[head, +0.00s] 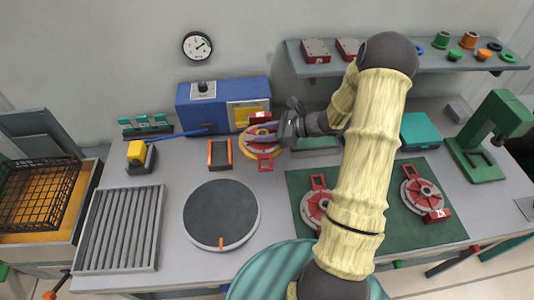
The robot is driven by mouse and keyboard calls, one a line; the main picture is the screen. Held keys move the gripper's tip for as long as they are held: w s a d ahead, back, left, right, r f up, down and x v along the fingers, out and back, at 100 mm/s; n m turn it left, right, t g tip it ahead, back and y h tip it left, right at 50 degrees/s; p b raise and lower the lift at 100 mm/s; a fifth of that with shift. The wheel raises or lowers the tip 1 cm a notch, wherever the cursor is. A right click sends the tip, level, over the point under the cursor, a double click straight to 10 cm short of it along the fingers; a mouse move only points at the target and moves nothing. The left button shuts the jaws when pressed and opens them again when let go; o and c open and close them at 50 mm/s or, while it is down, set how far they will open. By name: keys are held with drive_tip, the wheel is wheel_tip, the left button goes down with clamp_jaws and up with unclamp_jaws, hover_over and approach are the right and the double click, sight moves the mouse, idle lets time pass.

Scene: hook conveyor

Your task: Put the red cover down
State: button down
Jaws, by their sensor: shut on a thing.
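My gripper (283,131) is shut on a round red cover (259,133) with a pale rim, a red handle and a small red block. It holds the cover in front of the blue box (197,114), near a yellow-orange ring that shows under its edge. Whether the cover is touching anything below cannot be told. Two similar red covers lie on the dark green mat (403,238): one at left (311,206), partly hidden by my arm, and one at right (416,189).
A dark round disc (218,213) lies on the grey table (171,265), with a ribbed grey tray (119,230) to its left. A small orange-sided holder (229,153) stands beside the held cover. A green press (479,150) stands at right, and a shelf (395,66) runs along the wall.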

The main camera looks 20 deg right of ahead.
wheel_tip(320, 180, down, 7)
drive_tip(key=shift+r+p, duration=0.1)
drive_tip(key=shift+p, duration=0.4)
drive_tip(key=shift+f+p, duration=0.4)
drive_tip(key=shift+f, duration=1.65)
drive_tip(key=shift+f, duration=0.2)
drive_tip(key=c, duration=0.9)
unclamp_jaws()
drive_tip(key=shift+c, duration=0.2)
